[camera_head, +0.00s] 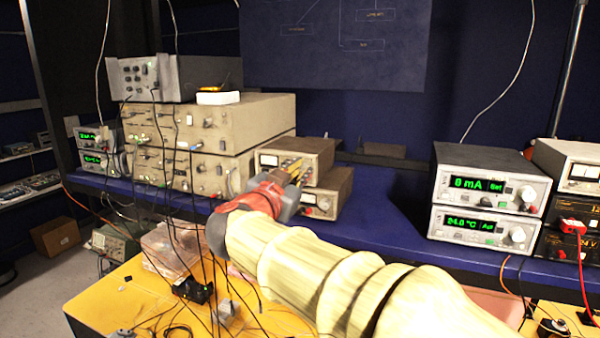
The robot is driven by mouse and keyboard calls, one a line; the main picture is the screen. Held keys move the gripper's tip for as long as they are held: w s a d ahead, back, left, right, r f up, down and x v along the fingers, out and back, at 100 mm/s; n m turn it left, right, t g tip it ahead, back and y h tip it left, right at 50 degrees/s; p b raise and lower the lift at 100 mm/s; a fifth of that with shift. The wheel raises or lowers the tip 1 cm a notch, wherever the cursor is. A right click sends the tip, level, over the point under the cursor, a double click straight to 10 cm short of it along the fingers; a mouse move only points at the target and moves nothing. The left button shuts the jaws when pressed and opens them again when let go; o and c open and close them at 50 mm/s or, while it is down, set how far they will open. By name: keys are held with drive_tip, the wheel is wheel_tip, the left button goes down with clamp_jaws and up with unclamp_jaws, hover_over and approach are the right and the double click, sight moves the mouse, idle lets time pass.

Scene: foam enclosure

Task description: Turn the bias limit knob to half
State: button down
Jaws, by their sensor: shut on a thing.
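Two small beige instruments with analog meters stand stacked on the blue bench near the middle. The upper instrument (318,150) has its meter at the left and small controls on its front. My gripper (292,170), red and grey with yellowish fingers, reaches up to the front of this upper instrument. Its fingers are shut on a small knob there, which they mostly hide. The lower instrument (343,190) is partly covered by my gripper. The knob's label and pointer are too small and too covered to read, so its setting cannot be told.
Large beige instruments (240,115) with several cables stand left of the stack. Two white units with green displays (478,182) stand at the right. Loose cables hang over the yellow table (110,300) in front. Bare blue bench (390,210) lies between the stacks.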

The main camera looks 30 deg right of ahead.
drive_tip(key=shift+m, duration=0.3)
drive_tip(key=m+b, duration=0.3)
drive_tip(key=m, duration=0.1)
drive_tip(key=shift+f, duration=0.15)
drive_tip(key=shift+m+b, duration=0.85)
drive_tip(key=shift+m, duration=0.65)
drive_tip(key=c, duration=2.1)
unclamp_jaws()
drive_tip(key=v, duration=1.2)
